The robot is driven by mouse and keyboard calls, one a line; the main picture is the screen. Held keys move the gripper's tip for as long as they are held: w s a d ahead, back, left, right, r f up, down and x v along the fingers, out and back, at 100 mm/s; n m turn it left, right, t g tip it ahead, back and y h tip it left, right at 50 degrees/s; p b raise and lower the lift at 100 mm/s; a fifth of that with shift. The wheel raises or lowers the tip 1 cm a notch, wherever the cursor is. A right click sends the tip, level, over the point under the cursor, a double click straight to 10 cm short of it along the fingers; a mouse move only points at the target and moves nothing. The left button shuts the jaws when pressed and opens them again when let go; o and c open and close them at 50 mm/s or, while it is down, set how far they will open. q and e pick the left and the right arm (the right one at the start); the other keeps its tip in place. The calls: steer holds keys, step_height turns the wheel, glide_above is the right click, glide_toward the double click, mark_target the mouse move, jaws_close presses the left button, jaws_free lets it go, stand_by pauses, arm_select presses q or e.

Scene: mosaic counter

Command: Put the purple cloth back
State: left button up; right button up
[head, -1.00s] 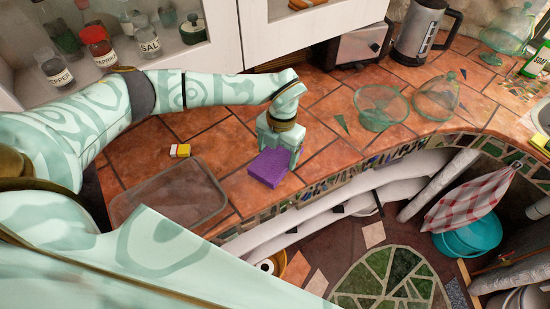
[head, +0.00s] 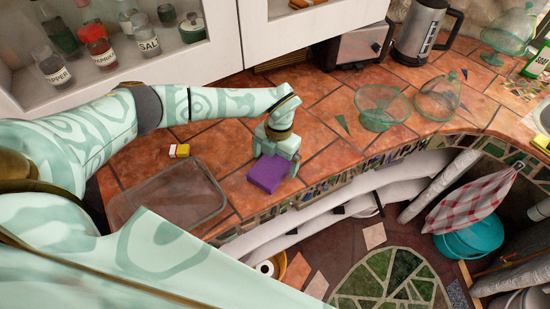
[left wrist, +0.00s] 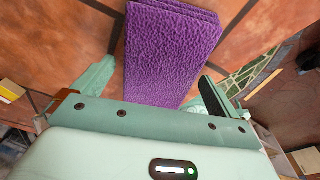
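The purple cloth (head: 267,174) is a folded, thick square near the front edge of the tiled counter. My left gripper (head: 276,157) points down at it from behind. In the left wrist view the cloth (left wrist: 168,52) lies between the two fingers of the left gripper (left wrist: 150,88), with its near end close to the palm. The fingers stand apart, with a gap visible beside the cloth on the left. I cannot tell whether the cloth touches the right finger or the palm. My right gripper is not in view.
A clear shallow tray (head: 212,211) lies left of the cloth, with a small yellow, white and red block (head: 179,151) behind it. Green glass dishes (head: 382,108) stand to the right, and a toaster (head: 357,45) and kettle (head: 418,30) behind. The counter's front edge is close to the cloth.

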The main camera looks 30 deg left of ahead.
mark_target(278, 158)
arm_select(q)
steer(key=shift+r, duration=0.15)
step_height(278, 158, up, 12)
steer(key=w+p, duration=0.1)
steer(key=shift+w, duration=0.2)
